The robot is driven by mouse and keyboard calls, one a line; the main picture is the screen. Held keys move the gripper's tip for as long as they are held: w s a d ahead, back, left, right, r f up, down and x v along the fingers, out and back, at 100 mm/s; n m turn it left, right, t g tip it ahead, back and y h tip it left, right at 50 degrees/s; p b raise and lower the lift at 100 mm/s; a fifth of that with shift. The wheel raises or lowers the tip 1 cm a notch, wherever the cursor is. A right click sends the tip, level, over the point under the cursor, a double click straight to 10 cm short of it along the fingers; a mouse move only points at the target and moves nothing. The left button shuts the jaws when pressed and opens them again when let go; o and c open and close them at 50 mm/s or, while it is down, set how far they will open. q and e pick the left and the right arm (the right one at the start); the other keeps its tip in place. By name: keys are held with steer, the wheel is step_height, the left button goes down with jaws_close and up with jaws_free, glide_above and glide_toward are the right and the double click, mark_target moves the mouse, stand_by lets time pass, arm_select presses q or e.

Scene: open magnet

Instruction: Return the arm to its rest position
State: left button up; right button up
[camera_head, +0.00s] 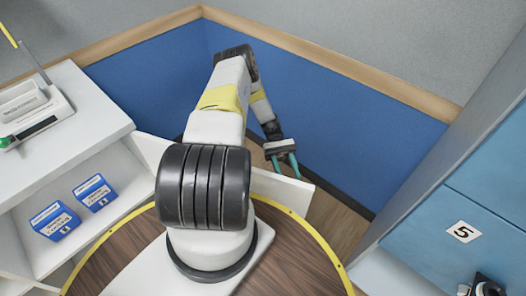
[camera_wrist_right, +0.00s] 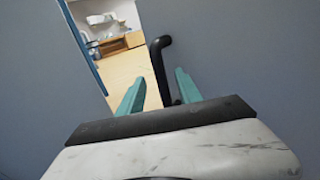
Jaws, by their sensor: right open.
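My right arm reaches away through the middle of the head view and bends down to my right gripper (camera_head: 288,169). Its teal fingers are apart, beside the far face of a white panel (camera_head: 296,192) that looks like an open cabinet door. In the right wrist view, the open fingers of my right gripper (camera_wrist_right: 159,76) point at a grey surface (camera_wrist_right: 230,60). A black bar handle (camera_wrist_right: 160,68) shows between the fingers, and I cannot tell whether they touch it. My left gripper is not in view.
A white shelf unit (camera_head: 95,115) at left holds blue boxes (camera_head: 94,192) and a white device (camera_head: 32,112) on top. A blue wall (camera_head: 330,130) with wooden trim stands behind my arm. A blue cabinet (camera_head: 485,185) marked 5 is at right. Bare floor (camera_head: 335,222) shows between.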

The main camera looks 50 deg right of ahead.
steer(key=shift+w+d, duration=0.45)
steer(key=shift+w, duration=0.15)
steer(key=w+a+r+n+t+h, duration=0.2)
steer(key=w+a+r+t+h, duration=0.2)
steer(key=w+r, duration=0.75)
steer(key=w+a+r+n+t+h, duration=0.1)
steer(key=w+a+r+t+h, duration=0.25)
steer(key=w+r, duration=0.8)
steer(key=w+a+r+n+t+h, duration=0.3)
steer(key=a+r+t, duration=0.3)
steer(key=a+r, duration=0.7)
steer(key=s+a+r+n+t, duration=0.1)
steer(key=s+a+r+t, duration=0.2)
steer(key=a, duration=0.3)
steer(key=s+a+r+n+t+y, duration=0.1)
steer(key=s+a+r+t, duration=0.2)
steer(key=a+r, duration=0.2)
steer(key=shift+a+t, duration=0.35)
steer(key=shift+a, duration=0.65)
